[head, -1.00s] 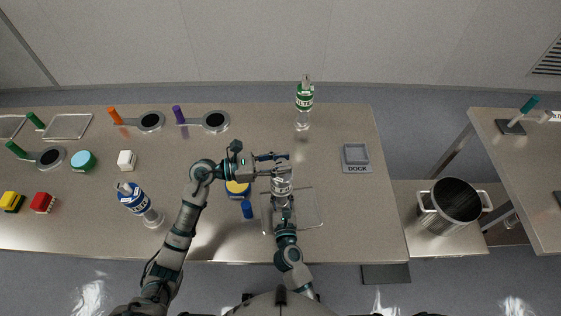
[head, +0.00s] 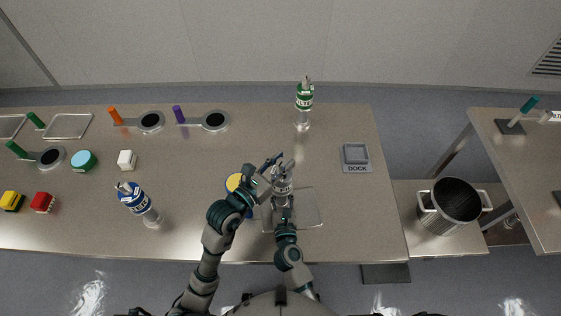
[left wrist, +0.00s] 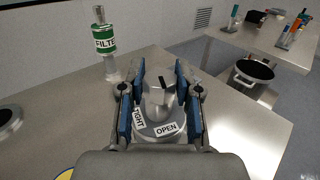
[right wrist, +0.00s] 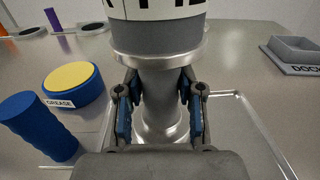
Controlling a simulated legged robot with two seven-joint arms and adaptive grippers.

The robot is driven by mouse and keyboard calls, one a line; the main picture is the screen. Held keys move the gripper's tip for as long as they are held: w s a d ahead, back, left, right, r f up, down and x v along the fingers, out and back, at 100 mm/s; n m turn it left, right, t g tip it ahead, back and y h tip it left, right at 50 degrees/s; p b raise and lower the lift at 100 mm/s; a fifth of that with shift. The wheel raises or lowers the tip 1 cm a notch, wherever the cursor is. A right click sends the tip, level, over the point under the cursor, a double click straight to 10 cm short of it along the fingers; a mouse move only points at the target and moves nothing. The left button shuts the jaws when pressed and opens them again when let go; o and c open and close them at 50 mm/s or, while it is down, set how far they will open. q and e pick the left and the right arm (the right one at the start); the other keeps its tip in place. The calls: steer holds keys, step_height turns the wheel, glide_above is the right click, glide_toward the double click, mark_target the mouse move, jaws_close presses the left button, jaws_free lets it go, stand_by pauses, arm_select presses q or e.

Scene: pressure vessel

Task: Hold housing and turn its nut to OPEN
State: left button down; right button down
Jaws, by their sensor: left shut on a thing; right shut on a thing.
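The housing (head: 282,184) stands upright over a shallow tray. In the right wrist view its metal neck (right wrist: 158,92) is between the fingers of my right gripper (right wrist: 160,84), which is shut on it below the wide flange. In the left wrist view the grey nut (left wrist: 158,98) sits on top, with a dark pointer mark. My left gripper (left wrist: 159,74) is shut on the nut from both sides. The plate under it reads TIGHT at left and OPEN (left wrist: 166,129) at front right. The pointer's exact setting is hard to tell.
The tray (head: 312,212) lies under the housing. A yellow-topped grease tin (right wrist: 73,82) and a blue cylinder (right wrist: 38,125) stand close at left. A green-labelled filter bottle (head: 304,100) stands behind, and a dock (head: 356,157) lies right. A blue-labelled bottle (head: 139,203) stands further left.

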arm_select(q)
steer(key=shift+d+n+t+y, duration=0.1)
steer(key=shift+n+t+y, duration=0.5)
steer(key=shift+n+y, duration=0.1)
arm_select(e)
steer(key=shift+a, duration=0.1)
arm_select(q)
steer(key=shift+f+y, duration=0.1)
steer(key=shift+y, duration=0.3)
steer(key=c, duration=0.8)
jaws_free()
arm_select(e)
steer(key=shift+f, duration=0.1)
arm_select(q)
steer(key=shift+o, duration=0.2)
steer(key=shift+h, duration=0.4)
